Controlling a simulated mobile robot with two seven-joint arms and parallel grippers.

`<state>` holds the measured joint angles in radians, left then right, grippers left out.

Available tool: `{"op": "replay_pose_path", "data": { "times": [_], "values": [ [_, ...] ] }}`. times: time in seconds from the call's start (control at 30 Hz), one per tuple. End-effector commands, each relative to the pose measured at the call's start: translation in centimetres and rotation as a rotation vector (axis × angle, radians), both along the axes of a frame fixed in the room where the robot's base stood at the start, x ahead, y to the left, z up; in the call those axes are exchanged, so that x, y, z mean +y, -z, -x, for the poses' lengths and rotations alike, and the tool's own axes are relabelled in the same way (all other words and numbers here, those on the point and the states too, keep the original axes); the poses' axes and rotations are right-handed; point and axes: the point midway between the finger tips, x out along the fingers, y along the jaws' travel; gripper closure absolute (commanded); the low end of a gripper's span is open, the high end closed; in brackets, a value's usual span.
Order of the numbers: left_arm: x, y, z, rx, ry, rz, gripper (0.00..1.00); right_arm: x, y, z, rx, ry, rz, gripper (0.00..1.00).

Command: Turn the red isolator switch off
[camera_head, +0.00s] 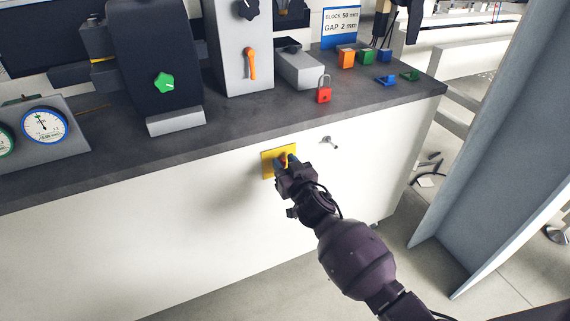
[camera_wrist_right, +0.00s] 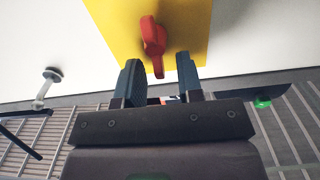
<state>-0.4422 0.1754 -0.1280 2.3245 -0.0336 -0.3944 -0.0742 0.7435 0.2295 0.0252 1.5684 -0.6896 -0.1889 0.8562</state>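The red isolator switch (camera_wrist_right: 152,36) sits on a yellow plate (camera_wrist_right: 108,22) in the right wrist view. In the head view the yellow plate (camera_head: 268,165) is on the white front of the bench, and my gripper hides most of the red handle. My right gripper (camera_head: 286,161) is right in front of the plate. In the right wrist view my right gripper (camera_wrist_right: 158,70) has its fingers apart, one on each side of the handle's lower end. A gap shows beside the handle, and contact cannot be told. My left gripper is not in view.
A metal peg (camera_head: 328,142) sticks out of the bench front right of the plate.

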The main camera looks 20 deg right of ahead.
Motion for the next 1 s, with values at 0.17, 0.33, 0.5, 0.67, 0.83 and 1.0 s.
{"op": "replay_pose_path", "data": {
  "times": [0.17,0.33,0.5,0.67,0.83,1.0],
  "values": [
    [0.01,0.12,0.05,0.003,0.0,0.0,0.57,0.0,-0.02,0.01,0.0,0.0,0.0,0.81],
    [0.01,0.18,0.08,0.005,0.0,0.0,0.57,0.0,0.0,0.02,0.0,0.0,0.0,1.0],
    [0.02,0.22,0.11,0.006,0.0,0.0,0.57,0.01,0.06,0.04,0.001,0.0,0.0,1.0],
    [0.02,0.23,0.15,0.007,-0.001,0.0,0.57,0.02,0.12,0.05,0.002,0.0,0.005,1.0],
    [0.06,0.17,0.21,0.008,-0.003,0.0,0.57,0.11,0.11,0.06,0.001,0.0,0.042,1.0],
    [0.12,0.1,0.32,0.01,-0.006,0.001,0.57,0.34,0.12,0.07,-0.002,0.0,0.13,1.0]
  ]
}}
